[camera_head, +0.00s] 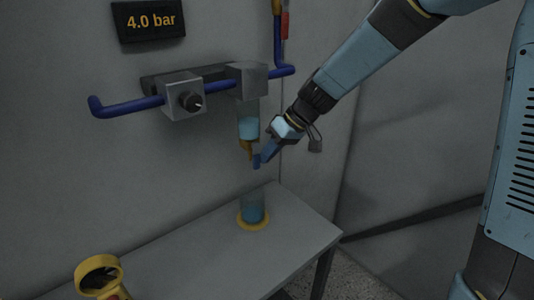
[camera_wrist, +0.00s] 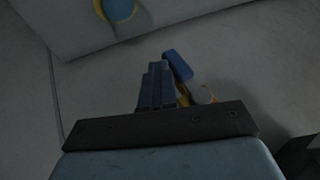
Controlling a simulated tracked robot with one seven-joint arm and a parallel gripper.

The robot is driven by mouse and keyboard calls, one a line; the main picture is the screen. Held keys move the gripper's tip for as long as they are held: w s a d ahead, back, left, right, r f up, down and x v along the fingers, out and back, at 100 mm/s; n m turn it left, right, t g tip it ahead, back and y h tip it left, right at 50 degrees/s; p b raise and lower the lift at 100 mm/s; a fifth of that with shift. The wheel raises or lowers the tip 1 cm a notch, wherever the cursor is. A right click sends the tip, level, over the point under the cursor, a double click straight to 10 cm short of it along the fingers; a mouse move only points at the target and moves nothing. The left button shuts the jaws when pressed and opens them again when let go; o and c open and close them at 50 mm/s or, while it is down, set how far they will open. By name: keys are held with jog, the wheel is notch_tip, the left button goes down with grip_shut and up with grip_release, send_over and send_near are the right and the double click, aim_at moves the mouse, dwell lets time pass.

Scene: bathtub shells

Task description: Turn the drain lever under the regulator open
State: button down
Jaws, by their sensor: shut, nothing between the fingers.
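The regulator (camera_head: 184,97) is a grey box with a black knob on the wall pipe. To its right, a clear bowl with blue liquid (camera_head: 248,118) hangs under a grey block. A brass drain fitting (camera_head: 247,147) sits below the bowl. The small blue drain lever (camera_head: 257,161) is at this fitting, and it also shows in the wrist view (camera_wrist: 177,65) just right of my fingertips. My gripper (camera_head: 268,152) is shut and empty, right beside the lever. I cannot tell whether it touches it. The fitting is partly hidden behind my gripper in the wrist view.
A clear cup with blue liquid (camera_head: 253,206) stands on a yellow ring on the grey bench (camera_head: 200,260), below the drain. A yellow round object (camera_head: 99,275) is at the bench's front left. A display (camera_head: 149,20) reads 4.0 bar. Blue pipe (camera_head: 130,107) runs along the wall.

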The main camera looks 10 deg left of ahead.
jog(key=w+d+r, duration=0.5)
jog(key=d+r, duration=0.3)
jog(key=d, duration=0.1)
jog(key=s+d+r+m+t+h, duration=0.2)
jog(key=s+d+m, duration=0.3)
jog(key=s+d, duration=0.5)
jog(key=s+d+r+m+t+h, duration=0.2)
jog(key=s+d+m+t+h, duration=0.3)
jog(key=s+d, duration=0.5)
jog(key=d+m, duration=0.1)
jog(key=d, duration=0.5)
jog(key=shift+s+d+r, duration=0.15)
jog(key=shift+s+r, duration=0.1)
jog(key=shift+s, duration=0.15)
